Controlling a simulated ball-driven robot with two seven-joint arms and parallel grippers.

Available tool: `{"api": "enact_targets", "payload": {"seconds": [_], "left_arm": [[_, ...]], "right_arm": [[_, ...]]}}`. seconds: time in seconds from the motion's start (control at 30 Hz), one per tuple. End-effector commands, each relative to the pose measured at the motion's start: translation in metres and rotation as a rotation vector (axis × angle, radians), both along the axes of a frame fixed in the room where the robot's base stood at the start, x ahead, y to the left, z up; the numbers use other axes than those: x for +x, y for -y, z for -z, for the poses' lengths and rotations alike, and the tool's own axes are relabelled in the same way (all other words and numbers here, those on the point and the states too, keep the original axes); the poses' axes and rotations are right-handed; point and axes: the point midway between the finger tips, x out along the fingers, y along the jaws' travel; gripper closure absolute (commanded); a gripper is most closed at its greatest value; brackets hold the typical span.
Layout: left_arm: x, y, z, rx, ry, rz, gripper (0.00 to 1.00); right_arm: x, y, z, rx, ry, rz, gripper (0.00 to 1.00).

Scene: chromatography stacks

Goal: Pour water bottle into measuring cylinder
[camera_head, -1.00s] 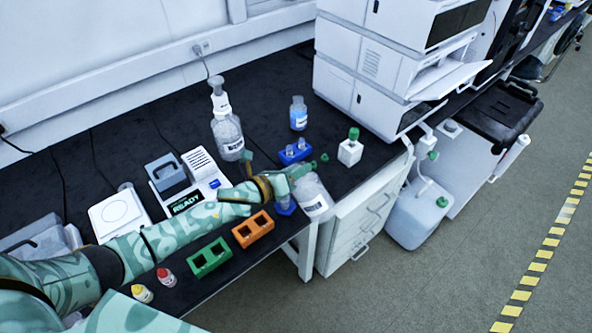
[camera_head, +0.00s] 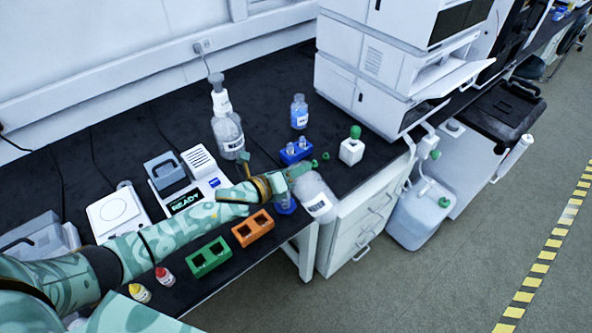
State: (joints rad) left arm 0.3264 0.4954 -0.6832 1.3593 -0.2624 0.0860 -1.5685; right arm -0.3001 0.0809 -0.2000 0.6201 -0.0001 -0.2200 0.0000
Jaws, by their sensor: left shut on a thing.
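My left gripper (camera_head: 294,174) reaches in over the front edge of the bench and is shut on a clear water bottle (camera_head: 318,196) with a white label. The bottle is tilted, its labelled body to the lower right and its neck end by the fingers. A blue-based piece, apparently the measuring cylinder (camera_head: 286,207), stands on the bench just below and left of the bottle. My gripper and wrist hide its upper part. I cannot see whether the bottle's mouth meets it or whether water flows. My right gripper is not in view.
Orange (camera_head: 252,228) and green (camera_head: 209,258) racks sit along the front edge. A blue rack (camera_head: 296,151), a blue-liquid bottle (camera_head: 299,111), a green-capped bottle (camera_head: 351,146) and a large pump bottle (camera_head: 228,132) stand behind. A white instrument stack (camera_head: 375,75) bounds the right.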

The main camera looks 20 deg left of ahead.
Motion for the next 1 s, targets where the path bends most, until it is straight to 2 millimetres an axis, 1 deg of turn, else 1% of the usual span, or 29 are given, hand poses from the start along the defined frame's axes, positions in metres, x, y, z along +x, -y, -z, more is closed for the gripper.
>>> {"api": "enact_targets", "payload": {"seconds": [0.03, 0.17, 0.5, 0.87, 1.0], "left_arm": [[0.001, 0.001, -0.003, -0.004, 0.003, 0.0, 1.0], [0.001, 0.0, -0.002, -0.007, 0.002, 0.0, 1.0], [0.001, -0.001, 0.006, -0.092, -0.019, 0.0, 1.0], [0.001, -0.001, 0.004, -0.102, -0.02, 0.001, 1.0], [0.001, -0.002, 0.006, -0.115, -0.024, 0.0, 1.0]], "right_arm": [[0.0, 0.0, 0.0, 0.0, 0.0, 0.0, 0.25], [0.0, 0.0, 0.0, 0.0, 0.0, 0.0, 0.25], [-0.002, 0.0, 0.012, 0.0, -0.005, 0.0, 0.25], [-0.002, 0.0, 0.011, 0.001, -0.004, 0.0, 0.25], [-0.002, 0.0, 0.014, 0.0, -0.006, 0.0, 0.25]]}}
